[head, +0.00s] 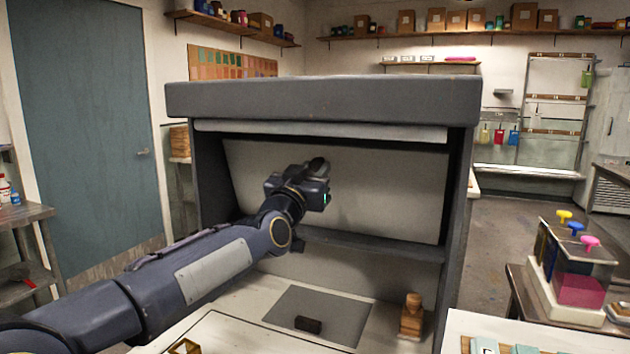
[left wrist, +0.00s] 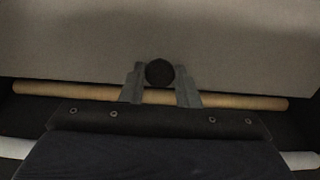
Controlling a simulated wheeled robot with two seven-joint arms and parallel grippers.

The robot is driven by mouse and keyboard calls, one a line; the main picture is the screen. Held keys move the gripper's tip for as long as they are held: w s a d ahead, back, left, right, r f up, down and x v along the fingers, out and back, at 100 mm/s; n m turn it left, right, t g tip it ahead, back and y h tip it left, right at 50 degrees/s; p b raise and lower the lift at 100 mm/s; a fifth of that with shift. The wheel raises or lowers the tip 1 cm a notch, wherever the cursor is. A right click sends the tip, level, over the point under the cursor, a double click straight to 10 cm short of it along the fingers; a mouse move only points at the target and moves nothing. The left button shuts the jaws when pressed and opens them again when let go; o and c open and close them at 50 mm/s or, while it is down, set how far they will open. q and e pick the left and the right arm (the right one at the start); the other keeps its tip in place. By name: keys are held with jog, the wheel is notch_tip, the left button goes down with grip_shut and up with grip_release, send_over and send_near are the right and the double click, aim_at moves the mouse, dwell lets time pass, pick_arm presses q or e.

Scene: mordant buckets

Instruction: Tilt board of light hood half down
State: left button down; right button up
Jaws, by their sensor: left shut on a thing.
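The light hood (head: 322,100) is a dark grey box frame with an open front, in the middle of the head view. Its board (head: 390,185) is a pale grey panel inside, leaning under the hood's top. My left gripper (head: 318,168) is up at the board, left of its middle. In the left wrist view its fingers (left wrist: 160,86) are shut on a dark round knob (left wrist: 160,70) in front of the pale board (left wrist: 80,40). The knob is hidden by the gripper in the head view. My right gripper is in neither view.
A wooden rod (left wrist: 235,101) runs across behind the fingers in the left wrist view. Below the board are a dark crossbar (head: 370,243), a grey mat (head: 345,315) with a small dark block (head: 308,324), and a wooden figure-like piece (head: 411,315). Knobbed containers (head: 580,289) stand at right.

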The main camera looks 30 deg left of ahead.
pick_arm(q)
jog(key=c, duration=1.1)
grip_release()
jog(key=v, duration=0.7)
jog(key=shift+s, duration=0.35)
jog(key=shift+s+d+f, duration=0.1)
jog(key=shift+f, duration=0.1)
jog(key=s+d+f+g+h+p, duration=0.2)
jog(key=s+d+f+g+p, duration=0.2)
jog(key=s+f+g, duration=0.3)
jog(key=s+d+f+n+g+h+p, duration=0.1)
jog(key=s+d+f+g+p, duration=0.3)
jog(key=s+f, duration=1.4)
jog(key=s+d+g+h, duration=0.1)
jog(key=s+g, duration=0.2)
jog(key=g, duration=0.1)
jog(key=shift+h, duration=0.4)
